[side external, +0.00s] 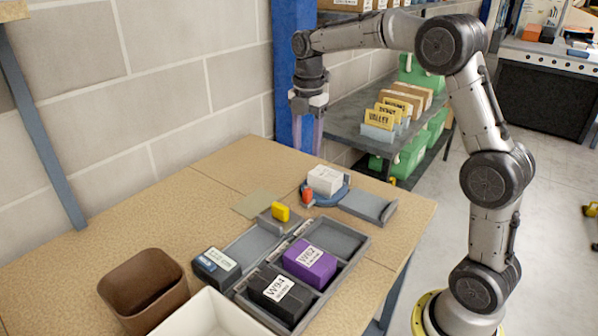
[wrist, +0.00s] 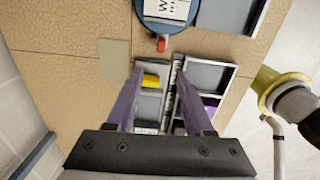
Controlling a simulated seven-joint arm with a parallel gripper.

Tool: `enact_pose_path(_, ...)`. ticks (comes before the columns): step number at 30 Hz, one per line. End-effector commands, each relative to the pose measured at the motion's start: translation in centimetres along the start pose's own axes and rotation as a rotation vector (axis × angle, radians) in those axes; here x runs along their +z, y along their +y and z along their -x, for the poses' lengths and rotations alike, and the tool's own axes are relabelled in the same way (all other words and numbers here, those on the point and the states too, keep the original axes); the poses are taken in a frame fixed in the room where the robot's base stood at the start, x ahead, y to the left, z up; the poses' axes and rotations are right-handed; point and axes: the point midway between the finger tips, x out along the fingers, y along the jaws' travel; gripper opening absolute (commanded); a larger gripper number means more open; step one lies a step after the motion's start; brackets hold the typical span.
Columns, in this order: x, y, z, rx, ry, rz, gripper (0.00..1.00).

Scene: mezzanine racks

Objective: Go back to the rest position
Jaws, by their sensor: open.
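My gripper (side external: 308,146) is raised above the back of the wooden table (side external: 205,193), near the blue post, fingers pointing down. In the wrist view my gripper (wrist: 160,70) has its two purplish fingers apart, with nothing held between them. Below, a grey divided tray (side external: 362,250) holds a black box (side external: 280,296) labelled W94 and a purple box (side external: 310,262) labelled W62; its far compartment is empty. The purple box shows partly behind a finger in the wrist view (wrist: 209,103).
A second grey tray has a yellow block (side external: 280,212) and a dark blue box (side external: 215,267). A white box (side external: 325,180) sits on a blue round holder with a red piece (side external: 307,196). A brown bin (side external: 145,290) and white tub (side external: 215,318) stand in front. A blue post (side external: 285,70) is close.

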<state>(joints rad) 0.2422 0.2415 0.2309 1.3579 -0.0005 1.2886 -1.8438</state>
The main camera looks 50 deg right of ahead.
Motion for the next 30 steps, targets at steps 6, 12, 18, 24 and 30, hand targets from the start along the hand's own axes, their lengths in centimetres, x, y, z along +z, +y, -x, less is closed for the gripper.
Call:
enact_pose_path(6,-3.8,-4.0,7.0,0.136,-0.031,0.05,0.53)
enact_pose_path(12,-7.4,-10.9,10.1,0.26,-0.019,-0.117,0.53)
enact_pose_path(18,-10.0,-18.4,9.6,0.372,0.058,-0.447,0.53)
enact_pose_path(24,-11.3,-24.0,6.2,0.427,0.184,-0.854,0.53)
enact_pose_path(30,-11.6,-26.8,2.3,0.402,0.289,-1.26,0.53)
